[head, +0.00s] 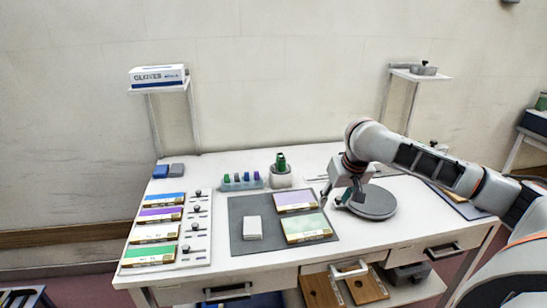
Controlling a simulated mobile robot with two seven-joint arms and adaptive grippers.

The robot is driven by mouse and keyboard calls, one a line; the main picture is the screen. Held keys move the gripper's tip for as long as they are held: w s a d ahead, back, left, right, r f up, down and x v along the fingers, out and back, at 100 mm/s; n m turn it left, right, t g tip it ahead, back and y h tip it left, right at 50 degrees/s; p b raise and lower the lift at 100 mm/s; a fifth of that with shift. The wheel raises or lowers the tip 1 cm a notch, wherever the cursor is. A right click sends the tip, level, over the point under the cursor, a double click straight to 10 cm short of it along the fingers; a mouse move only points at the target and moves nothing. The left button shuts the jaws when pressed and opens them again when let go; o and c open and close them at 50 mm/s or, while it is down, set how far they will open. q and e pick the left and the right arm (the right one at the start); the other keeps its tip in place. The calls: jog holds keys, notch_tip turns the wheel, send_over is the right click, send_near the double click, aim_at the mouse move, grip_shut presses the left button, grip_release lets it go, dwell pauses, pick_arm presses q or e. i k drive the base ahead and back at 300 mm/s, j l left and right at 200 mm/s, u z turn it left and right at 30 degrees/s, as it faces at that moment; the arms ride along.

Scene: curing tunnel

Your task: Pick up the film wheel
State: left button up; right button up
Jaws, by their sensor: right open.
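No thing is clearly marked as the film wheel, and I cannot tell for sure which it is. A round grey disc (376,207) lies flat on the white table, right of the dark mat. My right gripper (332,199) is open and points down at the disc's left side, by the mat's right edge. I cannot tell whether it touches anything. A small dark green thing shows by its fingers, too small to make out. My left gripper is not in view.
On the dark mat (240,208) lie a white block (252,228), a purple panel (295,201) and a green panel (306,229). A rack of small bottles (242,182) and a white pot (280,178) stand behind. A panel board (198,240) lies left.

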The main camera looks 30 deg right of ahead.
aim_at(279, 168)
jog(key=i, duration=1.05)
